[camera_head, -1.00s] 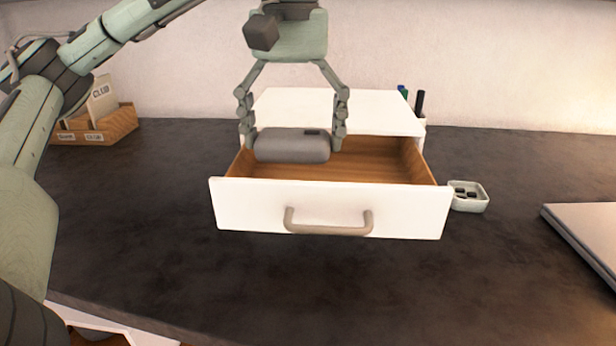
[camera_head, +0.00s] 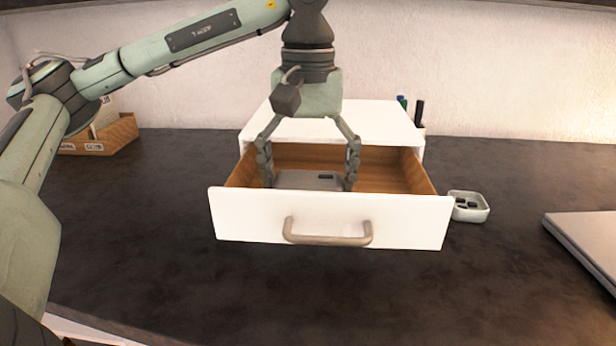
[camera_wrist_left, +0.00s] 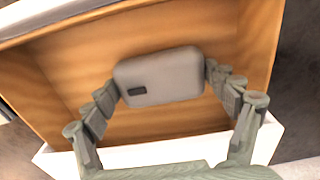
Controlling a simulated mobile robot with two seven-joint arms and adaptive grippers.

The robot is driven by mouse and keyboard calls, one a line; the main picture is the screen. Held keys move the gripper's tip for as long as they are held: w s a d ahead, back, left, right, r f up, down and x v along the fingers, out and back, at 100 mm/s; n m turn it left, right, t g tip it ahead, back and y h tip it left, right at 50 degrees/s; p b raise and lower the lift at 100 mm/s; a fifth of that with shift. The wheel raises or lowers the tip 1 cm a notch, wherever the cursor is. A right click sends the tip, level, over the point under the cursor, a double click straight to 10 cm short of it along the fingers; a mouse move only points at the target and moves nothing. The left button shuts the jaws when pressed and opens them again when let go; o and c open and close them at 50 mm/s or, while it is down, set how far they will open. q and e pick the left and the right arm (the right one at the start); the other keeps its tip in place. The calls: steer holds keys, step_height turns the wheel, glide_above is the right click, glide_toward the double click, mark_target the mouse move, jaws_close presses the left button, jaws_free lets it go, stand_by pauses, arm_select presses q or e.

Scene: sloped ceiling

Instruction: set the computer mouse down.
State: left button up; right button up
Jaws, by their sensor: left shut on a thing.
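The grey computer mouse (camera_head: 308,180) is down inside the open drawer (camera_head: 330,219), behind its white front, which hides the lower part of the mouse. My left gripper (camera_head: 309,178) reaches down into the drawer and is shut on the mouse, one finger on each side. In the left wrist view the mouse (camera_wrist_left: 160,77) lies between the fingertips of the left gripper (camera_wrist_left: 162,80), over the wooden drawer floor (camera_wrist_left: 75,75). I cannot tell whether the mouse touches the floor. My right gripper is not in view.
The white drawer unit (camera_head: 345,120) stands on a dark desk (camera_head: 130,220). A small pale dish (camera_head: 470,206) with dark bits sits right of the drawer. A laptop-like slab (camera_head: 590,240) lies at far right, a wooden box (camera_head: 115,137) at back left. Pens stand behind the unit.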

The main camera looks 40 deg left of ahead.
mark_target(309, 177)
arm_select(q)
steer(key=o, duration=1)
steer(key=shift+o, duration=0.2)
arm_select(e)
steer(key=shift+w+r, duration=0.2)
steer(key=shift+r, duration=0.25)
arm_select(q)
steer(key=shift+r, duration=0.1)
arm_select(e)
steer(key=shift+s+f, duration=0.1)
arm_select(q)
steer(key=shift+r+p, duration=0.15)
steer(key=shift+p, duration=0.15)
steer(key=shift+r, duration=0.5)
step_height(309, 177, up, 6)
steer(key=shift+r+p, duration=0.1)
steer(key=shift+p, duration=0.3)
steer(key=shift+r+p, duration=1)
steer(key=shift+r, duration=1.3)
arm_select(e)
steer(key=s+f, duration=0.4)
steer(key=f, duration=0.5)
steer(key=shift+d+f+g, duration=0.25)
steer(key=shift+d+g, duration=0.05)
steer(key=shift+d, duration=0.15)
